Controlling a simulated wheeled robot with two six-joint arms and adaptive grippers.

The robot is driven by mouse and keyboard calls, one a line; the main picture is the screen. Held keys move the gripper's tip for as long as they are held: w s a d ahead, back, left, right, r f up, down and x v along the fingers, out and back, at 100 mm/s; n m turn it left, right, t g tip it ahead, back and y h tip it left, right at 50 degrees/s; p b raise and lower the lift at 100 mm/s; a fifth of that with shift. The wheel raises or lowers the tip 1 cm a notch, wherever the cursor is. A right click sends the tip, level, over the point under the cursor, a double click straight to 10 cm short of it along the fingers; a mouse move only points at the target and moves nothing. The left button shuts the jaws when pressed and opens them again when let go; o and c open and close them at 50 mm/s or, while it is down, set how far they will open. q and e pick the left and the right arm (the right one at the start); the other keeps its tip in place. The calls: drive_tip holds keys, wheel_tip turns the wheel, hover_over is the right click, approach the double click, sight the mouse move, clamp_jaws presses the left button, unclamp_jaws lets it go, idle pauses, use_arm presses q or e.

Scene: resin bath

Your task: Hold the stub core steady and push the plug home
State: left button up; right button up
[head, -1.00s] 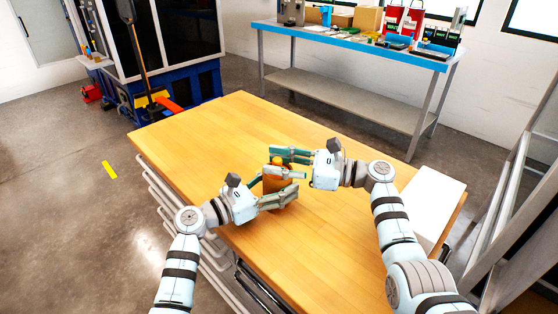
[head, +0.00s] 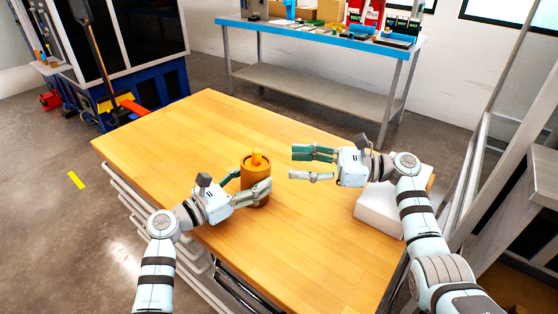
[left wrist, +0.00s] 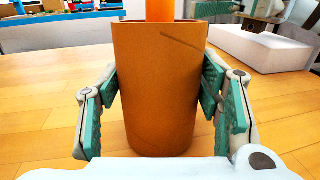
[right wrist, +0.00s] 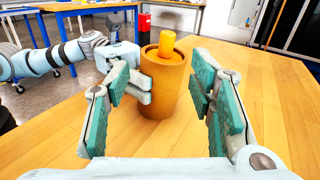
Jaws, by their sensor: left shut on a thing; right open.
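The stub core (head: 255,190) is a brown cylinder standing upright on the wooden table. An orange plug (head: 257,158) stands in its top, with its upper part showing above the rim; how deep it sits is hidden. My left gripper (head: 252,192) is shut around the core's sides, and the left wrist view shows its pads on both sides of the core (left wrist: 160,95). My right gripper (head: 313,165) is open and empty, to the right of the core and apart from it. In the right wrist view the core (right wrist: 162,88) and plug (right wrist: 167,45) show beyond the open fingers.
A white box (head: 380,210) lies on the table's right side, near my right arm. The wooden table (head: 180,140) is otherwise clear. A blue-edged bench (head: 320,36) with several items stands behind, across the floor.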

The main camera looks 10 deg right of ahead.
use_arm(q)
drive_tip(key=shift+f, duration=0.2)
drive_tip(key=o, duration=1)
drive_tip(key=shift+a, duration=0.1)
